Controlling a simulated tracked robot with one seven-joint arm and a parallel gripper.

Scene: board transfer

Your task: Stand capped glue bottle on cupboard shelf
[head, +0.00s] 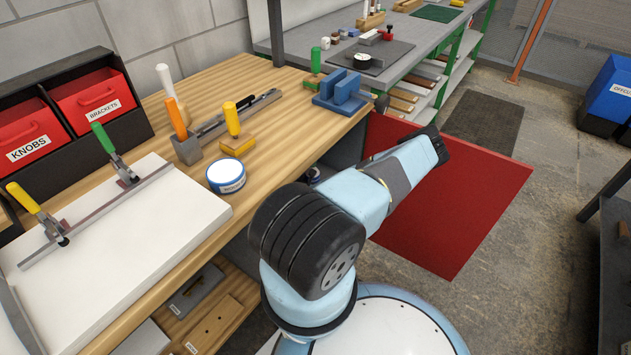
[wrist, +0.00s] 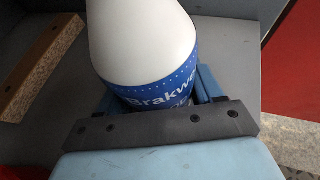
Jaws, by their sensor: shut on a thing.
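A white glue bottle (wrist: 145,40) with a blue label fills the middle of the wrist view. Only part of the label's lettering can be read. My gripper (wrist: 160,95) is shut on the bottle, with a blue finger showing at its right side. The bottle's far end runs out of the top of the picture, so I cannot see a cap. A grey surface (wrist: 45,90) lies around the bottle; I cannot tell whether the bottle touches it. In the head view the cupboard opening (head: 345,150) shows dark under the bench end, and my arm hides the gripper.
A wooden strip (wrist: 42,62) lies left of the bottle. The wooden bench top (head: 290,125) holds a round blue tin (head: 226,175), a blue block fixture (head: 343,95) and handled tools. Open shelves sit under its near edge.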

